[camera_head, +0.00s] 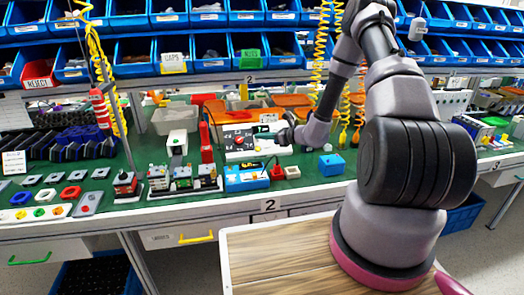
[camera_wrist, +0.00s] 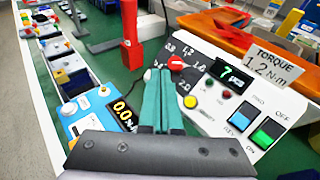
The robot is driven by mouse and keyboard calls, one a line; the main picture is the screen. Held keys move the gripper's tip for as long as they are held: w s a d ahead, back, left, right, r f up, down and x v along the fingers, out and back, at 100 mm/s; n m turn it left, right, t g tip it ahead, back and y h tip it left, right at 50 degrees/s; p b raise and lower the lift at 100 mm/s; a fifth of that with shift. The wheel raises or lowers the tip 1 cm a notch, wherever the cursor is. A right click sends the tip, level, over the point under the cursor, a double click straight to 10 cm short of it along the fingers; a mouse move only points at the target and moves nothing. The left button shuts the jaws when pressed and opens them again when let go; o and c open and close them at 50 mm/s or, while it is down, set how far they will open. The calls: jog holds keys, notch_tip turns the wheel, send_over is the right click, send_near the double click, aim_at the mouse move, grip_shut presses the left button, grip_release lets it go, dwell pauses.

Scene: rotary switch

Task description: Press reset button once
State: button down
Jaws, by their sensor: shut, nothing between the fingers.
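The white control panel (camera_wrist: 215,45) shows in the wrist view, with a red rotary knob (camera_wrist: 177,63), a lit display (camera_wrist: 226,75), a round yellow button (camera_wrist: 190,101), small round buttons, and blue (camera_wrist: 242,117) and green (camera_wrist: 266,132) rocker switches. I cannot read which button is labelled reset. My gripper (camera_wrist: 162,73) is shut and empty, its teal fingers pointing toward the panel's left edge, with tips close to the knob in the picture. I cannot tell whether they touch. In the head view, the panel (camera_head: 238,156) stands on the bench, left of my gripper (camera_head: 287,136).
A blue meter (camera_wrist: 95,104) stands left of my fingers, and a tall red object (camera_wrist: 129,35) behind them. A torque card (camera_wrist: 272,66) is at the panel's upper right. A blue box (camera_head: 331,165) sits near the front edge of the green bench (camera_head: 375,165). Blue bins line the back.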

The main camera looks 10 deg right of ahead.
aim_at(258, 149)
jog(key=shift+d+f+m+t+h, duration=0.15)
jog(key=shift+d+f+m, duration=0.2)
jog(key=shift+f, duration=0.35)
jog(key=shift+d+f+m+t+h, duration=0.15)
jog(key=shift+d+f+m, duration=0.2)
jog(key=shift+f, duration=0.3)
jog(key=shift+w+f, duration=3.1)
jog(key=shift+w, duration=0.05)
jog(key=shift+w+f, duration=0.1)
jog(key=shift+w+f, duration=0.2)
jog(key=shift+w+f, duration=0.25)
jog(key=shift+w, duration=0.05)
jog(key=shift+s+r, duration=0.55)
jog(key=shift+s, duration=0.05)
